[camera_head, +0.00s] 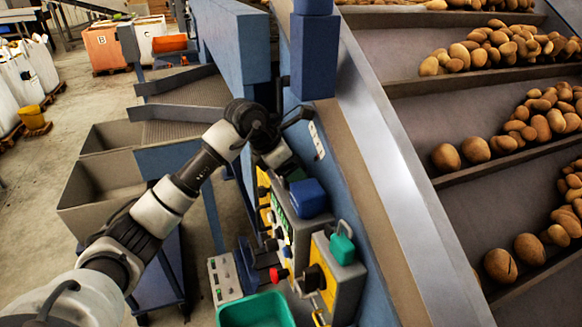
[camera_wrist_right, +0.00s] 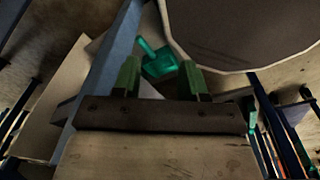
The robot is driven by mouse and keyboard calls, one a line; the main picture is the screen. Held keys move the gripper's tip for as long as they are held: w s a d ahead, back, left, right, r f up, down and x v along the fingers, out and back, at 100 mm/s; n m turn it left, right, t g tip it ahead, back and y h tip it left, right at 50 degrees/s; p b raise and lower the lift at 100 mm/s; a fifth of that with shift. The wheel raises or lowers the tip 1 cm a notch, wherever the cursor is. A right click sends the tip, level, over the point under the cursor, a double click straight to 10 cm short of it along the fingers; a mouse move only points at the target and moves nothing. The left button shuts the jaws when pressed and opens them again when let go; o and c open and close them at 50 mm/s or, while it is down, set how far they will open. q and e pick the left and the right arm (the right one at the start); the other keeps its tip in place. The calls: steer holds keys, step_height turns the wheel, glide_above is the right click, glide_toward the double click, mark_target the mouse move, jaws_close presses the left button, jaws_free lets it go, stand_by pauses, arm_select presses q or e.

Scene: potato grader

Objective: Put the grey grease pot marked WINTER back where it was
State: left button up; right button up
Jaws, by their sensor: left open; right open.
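I cannot make out a grey grease pot marked WINTER in either view. My left gripper (camera_head: 293,172) is at the end of the arm that comes in from the left, above the control panel and beside the blue frame. It is open, and its fingertips are small and partly hidden; I see nothing held in it. My right gripper (camera_wrist_right: 159,80) shows in the right wrist view with its two green fingers spread apart and nothing between them. A teal scoop-like thing (camera_wrist_right: 157,58) lies beyond the fingertips.
A blue block (camera_head: 308,197) and a yellow-grey box with a teal padlock-like piece (camera_head: 342,245) are at the panel. A green tray (camera_head: 258,307) is below. A sloped conveyor (camera_head: 430,180) with potatoes fills the right. Grey bins (camera_head: 85,200) stand left. Open floor lies beyond them.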

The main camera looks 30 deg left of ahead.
arm_select(q)
steer(key=b+v, duration=0.2)
steer(key=v, duration=1)
steer(key=shift+r, duration=0.1)
